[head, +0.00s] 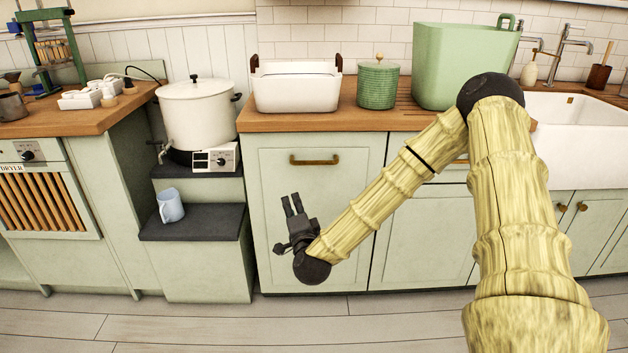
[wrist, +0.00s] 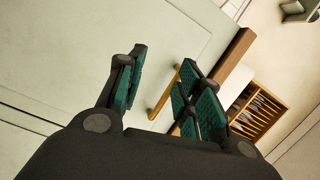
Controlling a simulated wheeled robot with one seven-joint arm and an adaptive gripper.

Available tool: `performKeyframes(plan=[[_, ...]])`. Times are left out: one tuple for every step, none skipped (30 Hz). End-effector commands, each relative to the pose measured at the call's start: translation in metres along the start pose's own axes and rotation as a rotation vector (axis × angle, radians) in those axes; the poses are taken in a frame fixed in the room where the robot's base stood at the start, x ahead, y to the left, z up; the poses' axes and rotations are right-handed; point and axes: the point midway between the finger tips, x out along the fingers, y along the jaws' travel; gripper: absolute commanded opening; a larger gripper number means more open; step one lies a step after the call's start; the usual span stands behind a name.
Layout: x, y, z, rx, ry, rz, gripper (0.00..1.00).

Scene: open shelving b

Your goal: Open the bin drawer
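The bin drawer front (head: 345,205) is a tall pale green panel under the wooden counter, and it looks shut. Its horizontal brass handle (head: 314,160) is near the top of the panel. My gripper (head: 290,198) is in front of the panel, below and left of the handle, fingers pointing up. In the wrist view, my gripper (wrist: 165,65) is open and empty, its dark green pads apart. The handle (wrist: 163,97) shows between the fingers there, partly hidden by the right finger. I cannot tell the exact gap to it.
A white bin (head: 296,90), a green canister (head: 378,86) and a green tub (head: 460,65) stand on the counter. The floor in front is clear.

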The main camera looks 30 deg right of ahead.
Motion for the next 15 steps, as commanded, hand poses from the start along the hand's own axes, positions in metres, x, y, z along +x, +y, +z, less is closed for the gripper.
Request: performKeyframes(plan=[[0.009, 0.002, -0.016, 0.05, 0.055, -0.036, 0.35], [0.012, -0.002, -0.024, 0.075, 0.081, -0.055, 0.35], [0.016, -0.007, -0.035, 0.108, 0.115, -0.08, 0.35], [0.018, -0.011, -0.042, 0.129, 0.136, -0.096, 0.35], [0.02, -0.013, -0.049, 0.147, 0.156, -0.11, 0.35], [0.022, -0.017, -0.057, 0.169, 0.178, -0.127, 0.35], [0.023, -0.019, -0.062, 0.183, 0.192, -0.138, 0.35], [0.024, -0.021, -0.066, 0.194, 0.204, -0.148, 0.35], [0.025, -0.024, -0.071, 0.205, 0.216, -0.157, 0.35], [0.026, -0.025, -0.073, 0.212, 0.223, -0.163, 0.35], [0.027, -0.026, -0.075, 0.217, 0.228, -0.167, 0.35], [0.028, -0.027, -0.077, 0.221, 0.233, -0.17, 0.35], [0.03, -0.028, -0.079, 0.223, 0.235, -0.172, 0.35], [0.032, -0.028, -0.079, 0.223, 0.236, -0.173, 0.35], [0.035, -0.029, -0.08, 0.223, 0.236, -0.173, 0.35]])
